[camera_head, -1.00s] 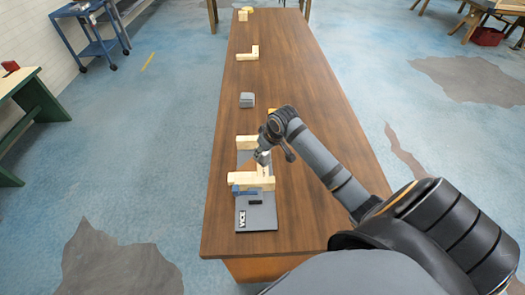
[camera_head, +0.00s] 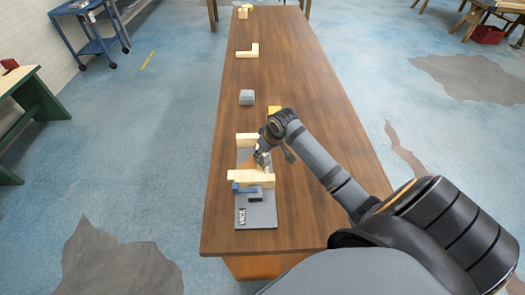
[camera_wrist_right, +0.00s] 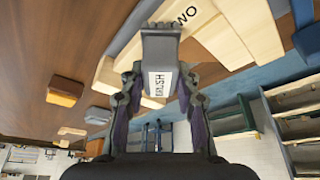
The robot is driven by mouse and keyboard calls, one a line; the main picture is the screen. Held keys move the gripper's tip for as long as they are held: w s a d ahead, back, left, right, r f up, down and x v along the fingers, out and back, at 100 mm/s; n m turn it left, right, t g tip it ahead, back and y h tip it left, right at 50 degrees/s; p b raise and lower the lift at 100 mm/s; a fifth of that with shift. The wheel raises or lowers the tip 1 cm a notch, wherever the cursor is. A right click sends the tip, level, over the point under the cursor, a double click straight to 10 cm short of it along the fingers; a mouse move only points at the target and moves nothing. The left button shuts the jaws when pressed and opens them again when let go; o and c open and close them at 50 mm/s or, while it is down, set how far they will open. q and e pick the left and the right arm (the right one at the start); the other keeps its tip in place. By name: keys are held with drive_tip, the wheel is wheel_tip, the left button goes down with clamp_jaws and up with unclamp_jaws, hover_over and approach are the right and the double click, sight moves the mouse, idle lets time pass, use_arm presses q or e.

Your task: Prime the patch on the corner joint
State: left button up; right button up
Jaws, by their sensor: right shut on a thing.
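My right gripper (camera_head: 262,158) is over the wooden frame on the table. In the wrist view its fingers (camera_wrist_right: 160,95) are shut on a grey block-like brush (camera_wrist_right: 160,75) labelled "BRUSH". The frame's near light-wood beam (camera_head: 240,177) and far beam (camera_head: 246,139) lie across a grey plate (camera_head: 262,217). The patch and the brush's working end cannot be made out, and I cannot tell whether the brush touches the wood. My left gripper is not in view.
A blue clamp-like piece (camera_head: 238,188) and a black block (camera_head: 255,195) are at the near beam. A grey block (camera_head: 247,97), a yellow block (camera_head: 274,110) and an L-shaped wood piece (camera_head: 246,53) stand farther along the table (camera_head: 300,75). The table's right side is largely clear.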

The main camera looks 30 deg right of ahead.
drive_tip(key=shift+w+d+r, duration=0.1)
drive_tip(key=shift+w+d, duration=0.45)
drive_tip(key=shift+w, duration=0.3)
drive_tip(key=shift+w+d+p, duration=0.15)
drive_tip(key=shift+w+d, duration=0.4)
drive_tip(key=shift+w, duration=0.35)
drive_tip(key=shift+w+d+p, duration=0.15)
drive_tip(key=shift+w+d, duration=0.35)
drive_tip(key=shift+w, duration=0.4)
drive_tip(key=shift+c, duration=0.4)
drive_tip(key=shift+w+d+r, duration=0.25)
drive_tip(key=shift+w+d, duration=0.1)
drive_tip(key=shift+w, duration=0.25)
drive_tip(key=shift+w+d+r, duration=0.2)
drive_tip(key=shift+w+d, duration=0.15)
drive_tip(key=shift+w, duration=0.25)
clamp_jaws()
drive_tip(key=shift+w+d+f, duration=0.2)
drive_tip(key=shift+w+d, duration=0.05)
drive_tip(key=shift+d, duration=0.05)
drive_tip(key=shift+r+p, duration=0.15)
drive_tip(key=shift+p, duration=0.25)
